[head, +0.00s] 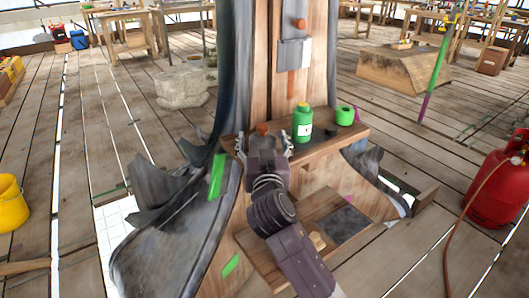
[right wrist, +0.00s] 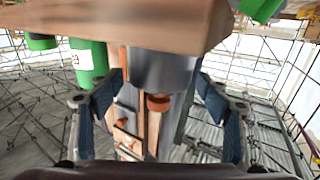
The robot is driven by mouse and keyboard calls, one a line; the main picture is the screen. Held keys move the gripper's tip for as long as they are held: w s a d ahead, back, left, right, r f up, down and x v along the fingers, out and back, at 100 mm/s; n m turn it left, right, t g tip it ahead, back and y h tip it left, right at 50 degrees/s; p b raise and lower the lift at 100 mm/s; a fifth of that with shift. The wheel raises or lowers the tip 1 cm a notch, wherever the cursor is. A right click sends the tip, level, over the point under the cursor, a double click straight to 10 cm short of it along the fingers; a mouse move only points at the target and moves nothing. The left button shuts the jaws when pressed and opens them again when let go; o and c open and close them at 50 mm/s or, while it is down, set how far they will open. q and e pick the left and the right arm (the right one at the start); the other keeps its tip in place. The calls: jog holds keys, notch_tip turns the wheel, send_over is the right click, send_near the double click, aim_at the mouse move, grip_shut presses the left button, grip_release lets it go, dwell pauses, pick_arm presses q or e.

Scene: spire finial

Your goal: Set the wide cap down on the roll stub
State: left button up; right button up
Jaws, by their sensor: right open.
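A grey cylinder (right wrist: 160,70) stands on the wooden shelf, seen upside down in the right wrist view, with a small orange-brown knob (right wrist: 158,102) at its free end. The knob also shows in the head view (head: 263,128). I cannot tell whether the grey piece and the knob are the wide cap, the roll stub or both together. My right gripper (head: 263,143) is open, its fingers on both sides of the grey cylinder with gaps showing. In the head view the gripper hides the cylinder. My left gripper is not in view.
A green bottle (head: 302,124) and a green roll (head: 345,115) stand right of the gripper on the shelf (head: 315,145). The wooden post rises behind. A lower board (head: 270,245) lies in front. A red gas cylinder (head: 495,188) stands at right, a yellow bucket (head: 11,205) at left.

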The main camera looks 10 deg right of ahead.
jog(key=shift+s+a, duration=0.75)
jog(key=shift+s, duration=4.8)
jog(key=s+d+f+n+g, duration=0.1)
jog(key=s+d+f+g, duration=0.1)
jog(key=f, duration=0.6)
jog(key=s+d+f+g, duration=0.1)
jog(key=s+f+g, duration=0.2)
jog(key=f, duration=0.5)
jog(key=s+d+f+n+g, duration=0.1)
jog(key=s+d+f+g, duration=0.1)
jog(key=f, duration=0.7)
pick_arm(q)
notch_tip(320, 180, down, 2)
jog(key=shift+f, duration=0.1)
pick_arm(e)
jog(key=s+d+f+g+y, duration=0.1)
jog(key=s+f+g, duration=0.3)
jog(key=s+f, duration=0.6)
jog(key=s+d+f+n+g+y, duration=0.1)
jog(key=s+d+f+g, duration=0.2)
jog(key=s+f, duration=0.7)
jog(key=s+g, duration=0.1)
jog(key=s, duration=0.2)
jog(key=shift+f, duration=0.2)
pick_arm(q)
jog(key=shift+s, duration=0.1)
pick_arm(e)
jog(key=shift+r, duration=0.1)
